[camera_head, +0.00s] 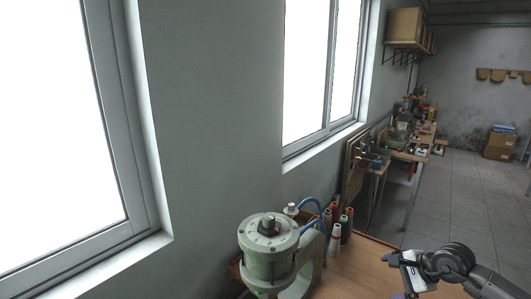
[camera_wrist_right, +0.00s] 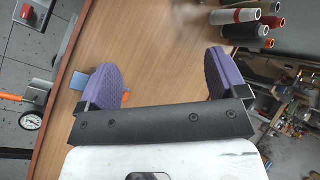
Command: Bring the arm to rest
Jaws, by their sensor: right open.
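My right gripper (camera_head: 399,278) comes in at the lower right of the head view, above the wooden table. In the right wrist view its two purple-padded fingers (camera_wrist_right: 160,80) stand wide apart with no object held between them. The wooden tabletop (camera_wrist_right: 150,45) lies below them. A small blue piece (camera_wrist_right: 78,81) shows beside the left finger, and a bit of orange (camera_wrist_right: 125,97) shows near that finger's base, mostly hidden. My left gripper is not in either view.
A green pneumatic press (camera_head: 268,240) with blue hoses stands on the table, left of my right arm. In the wrist view a gauge (camera_wrist_right: 31,121) lies past the table's left edge. A cluttered workbench (camera_head: 405,150) stands farther back.

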